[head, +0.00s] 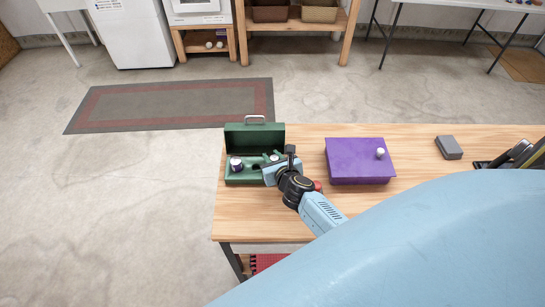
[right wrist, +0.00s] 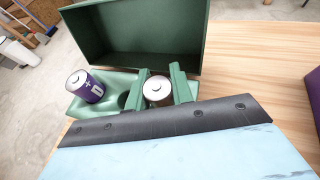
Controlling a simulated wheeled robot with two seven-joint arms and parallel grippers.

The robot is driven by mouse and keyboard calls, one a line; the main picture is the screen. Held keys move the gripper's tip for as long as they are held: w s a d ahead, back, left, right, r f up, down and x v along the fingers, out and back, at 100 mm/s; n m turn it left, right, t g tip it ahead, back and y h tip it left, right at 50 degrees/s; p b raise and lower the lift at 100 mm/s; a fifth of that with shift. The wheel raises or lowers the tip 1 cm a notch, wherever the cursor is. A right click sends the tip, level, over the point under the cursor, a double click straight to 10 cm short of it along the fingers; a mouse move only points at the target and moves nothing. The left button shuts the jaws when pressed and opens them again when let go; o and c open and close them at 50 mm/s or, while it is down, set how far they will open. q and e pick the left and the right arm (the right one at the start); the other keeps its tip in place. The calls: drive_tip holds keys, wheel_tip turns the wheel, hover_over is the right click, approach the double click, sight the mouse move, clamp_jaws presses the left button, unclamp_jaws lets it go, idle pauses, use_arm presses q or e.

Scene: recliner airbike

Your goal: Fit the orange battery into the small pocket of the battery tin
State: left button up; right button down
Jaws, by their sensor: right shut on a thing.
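The green battery tin (head: 255,134) stands open at the table's left end, its lid raised at the back; it fills the upper part of the right wrist view (right wrist: 135,40). A purple battery (right wrist: 85,86) sits tilted in the picture in the tin's left pocket. Beside it is a dark round hollow (right wrist: 123,100). My right gripper (right wrist: 160,88) is over the tin's right part, shut on a battery (right wrist: 157,92) with a silver top. Its side colour and lower end are hidden, so I cannot tell how deep it sits. My left gripper is out of view.
A purple box (head: 360,160) with a white knob stands right of the tin. A small grey box (head: 449,147) and a dark holder with tools (head: 512,157) are farther right. Bare wooden tabletop (head: 415,150) lies between them. The tin is close to the table's left edge.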

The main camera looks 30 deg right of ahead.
drive_tip(key=shift+f+b, duration=0.3)
drive_tip(key=shift+f, duration=0.05)
drive_tip(key=shift+r, duration=0.15)
drive_tip(key=shift+r+p, duration=0.4)
drive_tip(key=shift+p, duration=0.2)
idle(1.4)
drive_tip(key=shift+f+b, duration=0.35)
drive_tip(key=shift+f, duration=0.3)
